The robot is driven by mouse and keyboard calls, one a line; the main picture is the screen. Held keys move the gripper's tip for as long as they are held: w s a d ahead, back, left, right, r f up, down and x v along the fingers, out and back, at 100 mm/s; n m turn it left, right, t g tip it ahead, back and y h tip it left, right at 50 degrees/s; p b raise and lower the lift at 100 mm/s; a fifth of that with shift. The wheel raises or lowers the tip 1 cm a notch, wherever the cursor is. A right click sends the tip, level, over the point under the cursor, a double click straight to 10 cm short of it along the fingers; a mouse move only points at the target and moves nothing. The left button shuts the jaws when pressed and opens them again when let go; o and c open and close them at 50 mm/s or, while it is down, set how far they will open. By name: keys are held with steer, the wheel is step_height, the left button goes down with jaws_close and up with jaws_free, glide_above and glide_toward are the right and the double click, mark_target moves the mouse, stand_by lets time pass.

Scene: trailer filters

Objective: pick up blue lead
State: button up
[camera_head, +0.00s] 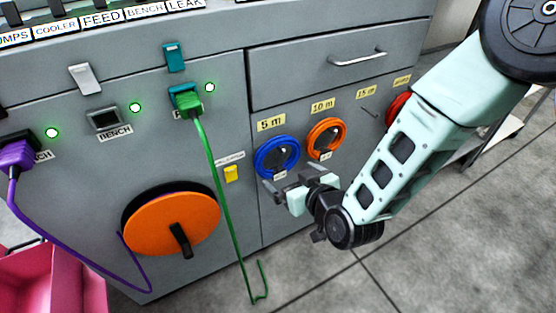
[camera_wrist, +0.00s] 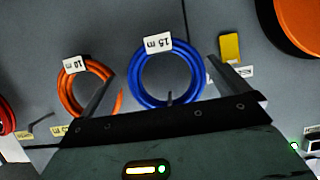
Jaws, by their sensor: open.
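The blue lead (camera_head: 277,157) is a coil hanging on the grey cabinet front below a yellow "5 m" label (camera_head: 271,124). In the wrist view the blue coil (camera_wrist: 145,95) hangs on a dark peg, with a white tag that seems to read "15 m". My gripper (camera_head: 290,184) is open and empty, just below and in front of the blue coil in the head view. In the wrist view the open fingers (camera_wrist: 172,88) stand on either side of the blue coil; the left one overlaps the orange coil's edge. Contact cannot be told.
An orange coil (camera_head: 326,138) hangs right of the blue one, and a red coil (camera_head: 397,108) sits partly behind my arm. A green lead (camera_head: 222,190) hangs from a socket. An orange reel (camera_head: 172,224), yellow tag (camera_head: 231,174) and drawer handle (camera_head: 357,58) are on the cabinet.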

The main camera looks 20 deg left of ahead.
mark_target(282, 150)
steer(key=b+x, duration=0.2)
steer(key=x, duration=0.3)
steer(key=shift+a+f, duration=0.25)
steer(key=shift+f, duration=0.05)
steer(key=shift+w+a, duration=0.2)
steer(key=shift+w, duration=0.05)
steer(key=c, duration=0.8)
steer(key=shift+o, duration=0.2)
steer(key=shift+r, duration=0.1)
steer(key=shift+s+d+r+p, duration=0.15)
steer(key=shift+d+r+p, duration=0.05)
steer(key=shift+r+p, duration=0.3)
step_height(282, 150, up, 6)
steer(key=shift+r+p, duration=0.15)
steer(key=shift+p, duration=1)
steer(key=s+d, duration=0.4)
steer(key=d, duration=0.1)
steer(key=s+d+p, duration=0.1)
steer(key=s+d, duration=0.3)
steer(key=d, duration=0.1)
steer(key=s+d, duration=0.4)
steer(key=d, duration=0.1)
steer(key=shift+s+f+p, duration=0.25)
steer(key=shift+s+p, duration=0.1)
steer(key=shift+s, duration=0.05)
steer(key=shift+c, duration=0.6)
